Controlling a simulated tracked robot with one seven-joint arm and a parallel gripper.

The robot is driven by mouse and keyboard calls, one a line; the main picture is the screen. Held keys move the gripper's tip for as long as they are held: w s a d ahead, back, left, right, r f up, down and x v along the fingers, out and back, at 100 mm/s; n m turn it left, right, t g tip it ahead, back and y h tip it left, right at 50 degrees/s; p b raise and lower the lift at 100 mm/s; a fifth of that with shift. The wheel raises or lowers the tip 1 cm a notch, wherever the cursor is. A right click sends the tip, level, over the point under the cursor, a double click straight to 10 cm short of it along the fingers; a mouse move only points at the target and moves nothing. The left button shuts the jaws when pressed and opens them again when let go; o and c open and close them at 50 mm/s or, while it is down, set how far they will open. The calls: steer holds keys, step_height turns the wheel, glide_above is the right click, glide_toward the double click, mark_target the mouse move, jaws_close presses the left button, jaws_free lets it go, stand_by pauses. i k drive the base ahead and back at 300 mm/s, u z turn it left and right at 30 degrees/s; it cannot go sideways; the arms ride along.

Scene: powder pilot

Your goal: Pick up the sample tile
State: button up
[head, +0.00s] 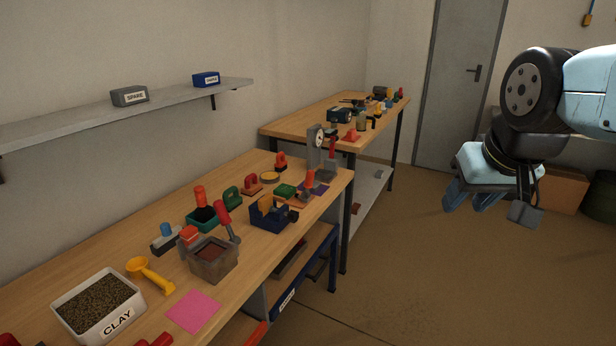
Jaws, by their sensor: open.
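No thing in the head view is clearly marked as the sample tile. A flat pink square (193,311) lies on the near wooden bench (135,236), in front of a grey box with brown contents (213,258). A small purple flat piece (320,188) lies near the bench's far right end, partly hidden by items around it. I cannot tell whether either one is the tile. My gripper (487,205) hangs at the right over the floor, well apart from both benches. It is open, and nothing shows between its fingers.
A white tray labelled CLAY (98,307) and a yellow scoop (150,273) are on the near bench. A second bench (310,117) stands behind.

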mark_target(317, 186)
steer(key=z, duration=0.05)
steer(key=i, duration=1.8)
steer(key=z, duration=0.1)
